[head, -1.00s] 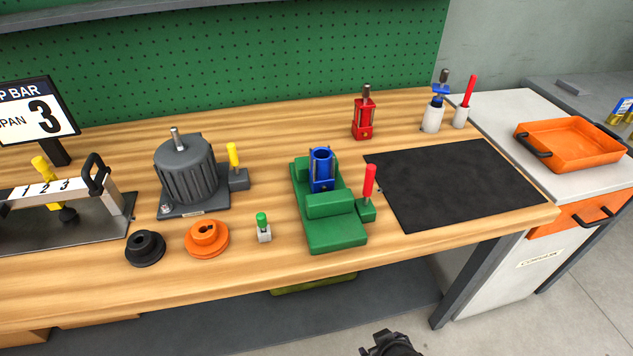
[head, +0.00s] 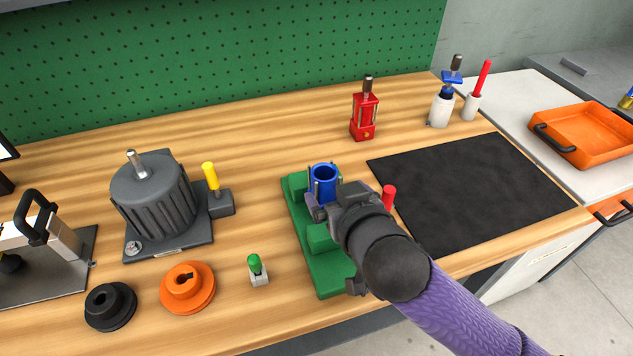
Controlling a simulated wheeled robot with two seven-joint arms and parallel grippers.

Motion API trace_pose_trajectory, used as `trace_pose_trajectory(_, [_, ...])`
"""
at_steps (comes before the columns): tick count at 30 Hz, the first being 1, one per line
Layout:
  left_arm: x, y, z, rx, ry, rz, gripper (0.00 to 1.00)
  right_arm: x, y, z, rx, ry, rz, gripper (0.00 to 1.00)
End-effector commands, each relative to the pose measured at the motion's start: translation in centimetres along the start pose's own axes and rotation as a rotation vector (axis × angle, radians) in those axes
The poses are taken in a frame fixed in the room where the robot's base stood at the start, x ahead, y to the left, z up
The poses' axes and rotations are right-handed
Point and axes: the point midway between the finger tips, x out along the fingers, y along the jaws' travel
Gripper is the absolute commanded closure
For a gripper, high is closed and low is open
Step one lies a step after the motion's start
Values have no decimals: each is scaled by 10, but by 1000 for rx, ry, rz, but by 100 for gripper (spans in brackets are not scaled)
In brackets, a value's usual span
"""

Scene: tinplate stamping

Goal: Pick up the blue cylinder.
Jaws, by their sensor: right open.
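The blue cylinder (head: 323,174) is hollow and open at the top. It stands upright in the green fixture (head: 299,246) on the wooden bench. My right gripper (head: 323,192) has come in from the lower right, and its fingers are at the near side of the cylinder. The jaws are open, and the cylinder still sits in the fixture. My wrist and forearm hide the right part of the fixture and the lower part of the cylinder. My left gripper is not in view.
A red-handled lever (head: 389,195) stands just right of my gripper. A red vise-like tool (head: 364,112) is behind. A grey motor (head: 153,201), an orange pulley (head: 187,288) and a green-topped switch (head: 257,268) lie left. The black mat (head: 475,190) is clear.

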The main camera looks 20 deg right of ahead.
Motion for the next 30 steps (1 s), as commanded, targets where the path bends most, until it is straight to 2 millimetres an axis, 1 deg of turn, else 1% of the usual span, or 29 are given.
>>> trace_pose_trajectory(1, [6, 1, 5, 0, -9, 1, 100, 12, 1, 2, -1, 1, 3, 0])
trace_pose_trajectory(3, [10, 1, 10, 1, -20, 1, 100, 24, 0, 3, 0, 0, 1, 0])
trace_pose_trajectory(5, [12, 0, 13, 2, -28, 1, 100, 32, 1, 3, 0, 0, 2, 0])
trace_pose_trajectory(9, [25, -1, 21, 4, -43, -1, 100, 61, 4, 5, -2, 0, 3, 0])
trace_pose_trajectory(12, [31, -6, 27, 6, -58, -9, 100, 78, 5, 5, -1, 0, 1, 0])
trace_pose_trajectory(15, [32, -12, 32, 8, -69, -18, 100, 86, 5, 3, 0, -2, 1, 0])
trace_pose_trajectory(20, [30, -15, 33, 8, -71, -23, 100, 86, 5, 2, 0, -2, 0, 0])
trace_pose_trajectory(21, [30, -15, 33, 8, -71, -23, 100, 86, 5, 2, 0, -2, 0, 2])
trace_pose_trajectory(23, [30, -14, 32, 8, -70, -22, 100, 86, 5, 2, 0, -2, 0, 15])
trace_pose_trajectory(24, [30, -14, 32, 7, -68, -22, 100, 86, 5, 2, 0, -1, 0, 23])
trace_pose_trajectory(26, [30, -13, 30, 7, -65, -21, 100, 85, 5, 2, 0, -1, 0, 36])
trace_pose_trajectory(27, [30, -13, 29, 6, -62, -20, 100, 85, 5, 2, 0, -1, 0, 44])
trace_pose_trajectory(29, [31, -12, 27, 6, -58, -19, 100, 85, 5, 2, 0, -1, 0, 57])
trace_pose_trajectory(30, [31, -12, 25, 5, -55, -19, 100, 85, 5, 2, -1, -1, 0, 66])
